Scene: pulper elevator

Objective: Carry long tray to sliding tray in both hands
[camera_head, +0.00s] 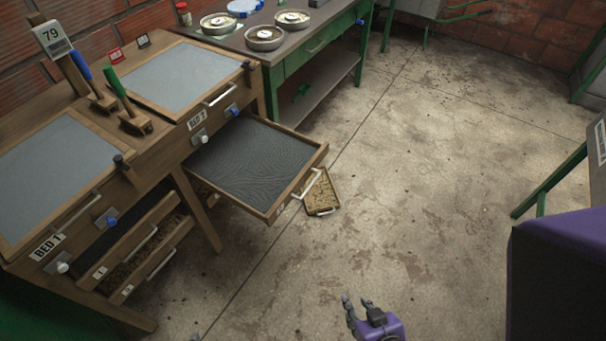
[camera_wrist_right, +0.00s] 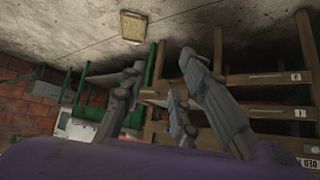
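The sliding tray (camera_head: 262,165) is pulled out from the bench, with a wooden rim and a dark, wavy-patterned floor; no object shows in it. A tray of beans (camera_head: 322,192), probably the long tray, lies on the floor, partly hidden under the sliding tray's front corner. It also shows in the right wrist view (camera_wrist_right: 132,27). My right gripper (camera_head: 357,300) is purple with grey fingers, at the bottom of the head view, well apart from both trays. Its fingers are spread and empty in the wrist view (camera_wrist_right: 160,75). Only a tiny grey tip, possibly my left gripper, shows at the bottom edge.
The wooden bench (camera_head: 186,124) carries grey-topped beds and brushes; lower drawers (camera_head: 130,255) stick out at the left. A green table (camera_head: 300,55) with round pans stands behind. A purple-topped machine (camera_head: 560,260) stands at the right. The concrete floor (camera_head: 420,180) between is clear.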

